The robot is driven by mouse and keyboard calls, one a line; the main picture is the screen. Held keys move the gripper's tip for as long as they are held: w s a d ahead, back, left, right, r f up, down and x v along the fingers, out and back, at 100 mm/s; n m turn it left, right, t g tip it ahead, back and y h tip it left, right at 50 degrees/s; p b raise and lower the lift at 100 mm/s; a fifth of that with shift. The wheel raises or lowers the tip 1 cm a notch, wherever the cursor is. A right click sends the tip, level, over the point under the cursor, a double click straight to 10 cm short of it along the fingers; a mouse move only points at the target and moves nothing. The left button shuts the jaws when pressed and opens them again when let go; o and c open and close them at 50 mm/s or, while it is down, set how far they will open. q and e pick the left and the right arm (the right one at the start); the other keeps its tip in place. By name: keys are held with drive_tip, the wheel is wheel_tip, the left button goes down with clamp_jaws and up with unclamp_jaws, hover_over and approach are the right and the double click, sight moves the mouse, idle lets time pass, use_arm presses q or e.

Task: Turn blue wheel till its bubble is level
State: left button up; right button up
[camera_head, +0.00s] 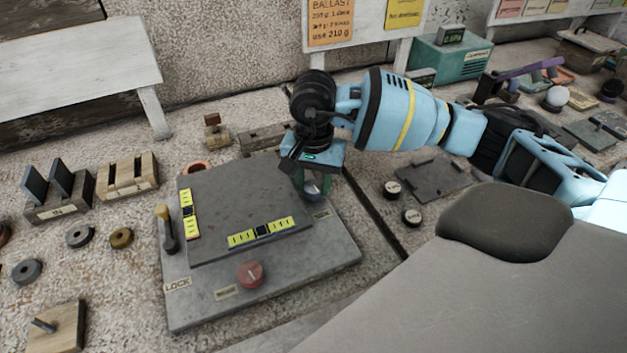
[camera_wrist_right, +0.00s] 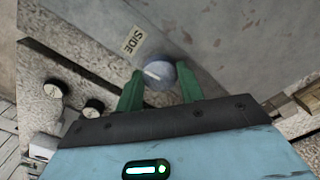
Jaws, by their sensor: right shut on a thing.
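The blue wheel (camera_wrist_right: 161,76) is a small blue-grey knob with a pale mark, beside a "SIDE" label (camera_wrist_right: 133,40). My right gripper (camera_wrist_right: 160,71) has its green fingers on either side of the wheel, shut on it. In the head view my right gripper (camera_head: 313,183) is at the plate's right edge, partly covering the wheel. A grey tilting plate (camera_head: 250,190) carries two yellow bubble gauges with dark bubbles: one along its left edge (camera_head: 189,214), one along its front (camera_head: 262,232). Both bubbles look near mid-scale; exact centring is too small to tell. My left gripper is out of view.
A red wheel (camera_head: 250,274) sits on the base's front. A yellow-handled lever (camera_head: 165,228) stands at its left, by a "LOCK" label (camera_head: 178,285). Two black knobs (camera_head: 411,216) lie to the right. Wooden racks (camera_head: 126,176) and loose discs (camera_head: 79,236) are at left.

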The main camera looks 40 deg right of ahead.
sight(313, 186)
drive_tip(key=o, duration=0.7)
drive_tip(key=shift+r, duration=3.95)
